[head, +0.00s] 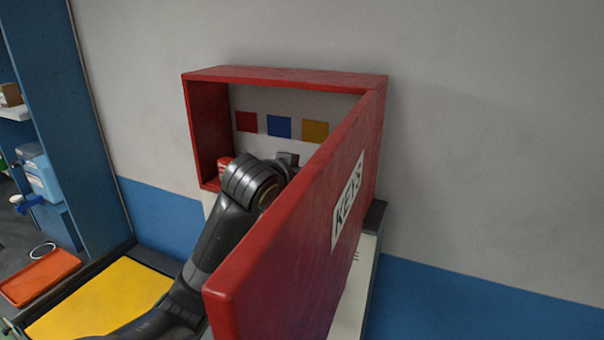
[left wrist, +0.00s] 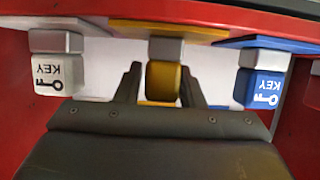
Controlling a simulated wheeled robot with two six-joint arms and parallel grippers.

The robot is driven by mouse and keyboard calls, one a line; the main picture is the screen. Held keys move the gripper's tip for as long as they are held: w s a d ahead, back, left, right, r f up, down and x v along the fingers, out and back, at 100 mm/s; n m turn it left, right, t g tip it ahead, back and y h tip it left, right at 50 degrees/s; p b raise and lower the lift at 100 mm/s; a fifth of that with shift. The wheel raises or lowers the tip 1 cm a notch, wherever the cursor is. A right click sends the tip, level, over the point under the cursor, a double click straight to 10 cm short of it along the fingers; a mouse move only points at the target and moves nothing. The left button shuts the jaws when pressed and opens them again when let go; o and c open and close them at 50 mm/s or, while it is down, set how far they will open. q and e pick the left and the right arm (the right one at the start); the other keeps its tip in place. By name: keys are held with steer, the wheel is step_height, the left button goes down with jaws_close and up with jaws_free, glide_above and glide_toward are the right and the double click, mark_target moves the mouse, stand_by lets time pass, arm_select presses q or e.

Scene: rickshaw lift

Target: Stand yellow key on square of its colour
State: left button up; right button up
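The yellow key (left wrist: 163,82) is a yellow block with a grey piece against it, below a yellow-orange plate (left wrist: 168,31) in the left wrist view. My left gripper (left wrist: 160,80) has one finger on each side of it; whether they press on it is unclear. In the head view my left arm reaches into the red cabinet (head: 208,125), and its wrist hides the yellow key. The yellow square (head: 315,131) is on the cabinet's back wall, right of the blue square (head: 279,127) and red square (head: 246,122). My right gripper is not in view.
A white key (left wrist: 57,75) and a blue key (left wrist: 262,88) flank my left gripper. A red item (head: 224,162) sits inside the cabinet at left. The cabinet's open door (head: 300,215), labelled KEYS, stands close to the right of my arm.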

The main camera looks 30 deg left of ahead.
arm_select(q)
steer(key=shift+o, duration=1)
steer(key=shift+s, duration=0.1)
steer(key=shift+w+a, duration=0.1)
steer(key=shift+w, duration=0.2)
steer(key=b+v, duration=0.1)
steer(key=v, duration=0.3)
steer(key=shift+f+b, duration=0.1)
steer(key=shift+b, duration=0.25)
steer(key=v, duration=0.8)
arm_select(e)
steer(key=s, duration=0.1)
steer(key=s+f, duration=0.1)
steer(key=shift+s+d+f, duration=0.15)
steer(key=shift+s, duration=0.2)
